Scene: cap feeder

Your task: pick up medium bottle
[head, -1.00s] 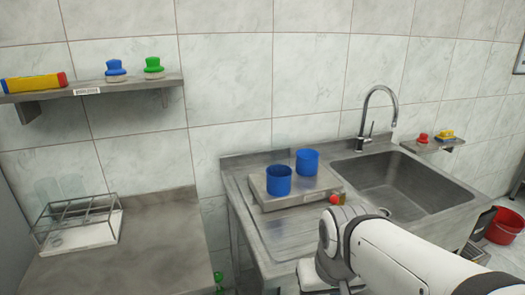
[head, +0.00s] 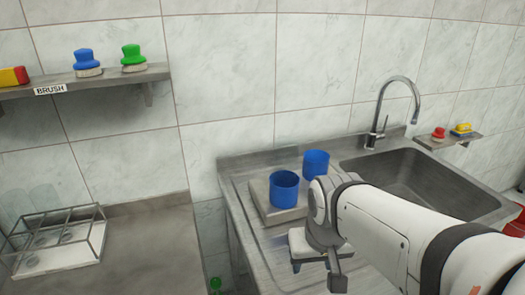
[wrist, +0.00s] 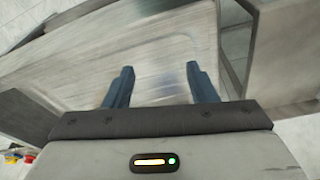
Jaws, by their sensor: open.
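I cannot make out a medium bottle for certain in either view. My gripper (wrist: 160,70) is open in the wrist view, with two dark blue fingers apart and nothing between them. It points over the bare steel drainboard (wrist: 165,45). In the head view my arm reaches in from the right, and its end hangs over the front of the drainboard, right of and nearer than two blue cups (head: 284,189) (head: 316,164). A small green object (head: 215,284) shows low at the bottom edge, left of the sink unit; its kind is unclear.
A wire rack (head: 60,240) stands on the left counter (head: 150,240). A wall shelf (head: 110,78) holds brushes. The left counter is mostly clear.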

